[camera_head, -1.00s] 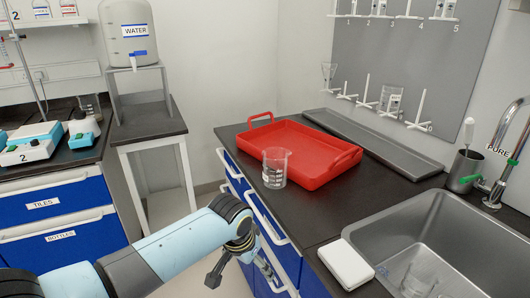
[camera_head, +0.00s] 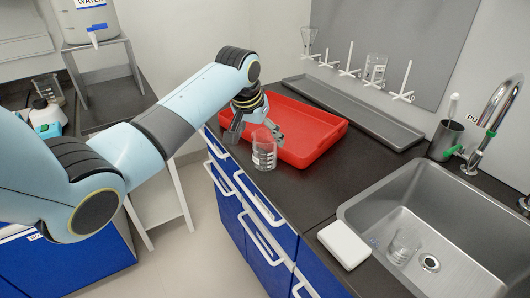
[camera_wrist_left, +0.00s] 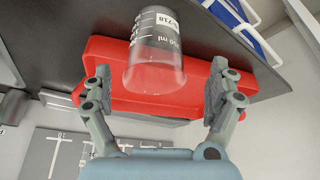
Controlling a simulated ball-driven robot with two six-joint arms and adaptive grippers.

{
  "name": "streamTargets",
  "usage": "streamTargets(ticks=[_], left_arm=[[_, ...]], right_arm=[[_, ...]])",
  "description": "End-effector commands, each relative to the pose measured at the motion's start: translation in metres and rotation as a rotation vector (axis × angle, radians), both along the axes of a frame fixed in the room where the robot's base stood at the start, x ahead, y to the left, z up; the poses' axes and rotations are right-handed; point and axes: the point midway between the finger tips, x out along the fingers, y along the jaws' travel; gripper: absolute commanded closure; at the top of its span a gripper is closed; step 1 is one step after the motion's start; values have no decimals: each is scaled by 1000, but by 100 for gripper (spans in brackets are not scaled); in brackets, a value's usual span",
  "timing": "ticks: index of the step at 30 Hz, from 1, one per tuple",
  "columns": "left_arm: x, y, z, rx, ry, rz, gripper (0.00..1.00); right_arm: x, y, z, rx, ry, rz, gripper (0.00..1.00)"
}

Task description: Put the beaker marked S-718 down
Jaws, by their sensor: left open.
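The beaker (camera_head: 264,152) is clear glass and stands upright on the dark counter, just in front of the red tray (camera_head: 324,139). In the left wrist view the beaker (camera_wrist_left: 155,55) carries a white label whose readable part ends in 718, with a scale beside it. My left gripper (camera_head: 255,128) is open at the tray side of the beaker. Its fingers (camera_wrist_left: 160,72) stand either side of the beaker in the wrist view, with gaps showing. My right gripper is not in view.
A steel sink (camera_head: 447,225) with another glass vessel (camera_head: 402,246) in it lies to the right. A white block (camera_head: 343,244) sits by its near rim. A grey trough (camera_head: 355,110) runs behind the tray. Drawer handles line the counter front. Bare counter lies right of the beaker.

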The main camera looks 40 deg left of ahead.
Motion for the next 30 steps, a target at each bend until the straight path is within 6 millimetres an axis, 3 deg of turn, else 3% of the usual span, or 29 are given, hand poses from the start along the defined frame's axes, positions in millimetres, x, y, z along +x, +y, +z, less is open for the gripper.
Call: streamTargets(ticks=[12,20,30], left_arm=[[26,-2,-43,0,1,0,9],[27,-2,-44,0,-1,0,9],[27,-2,-44,0,0,0,53]], right_arm=[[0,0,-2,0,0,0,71],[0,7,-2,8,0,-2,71],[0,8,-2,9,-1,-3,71]])
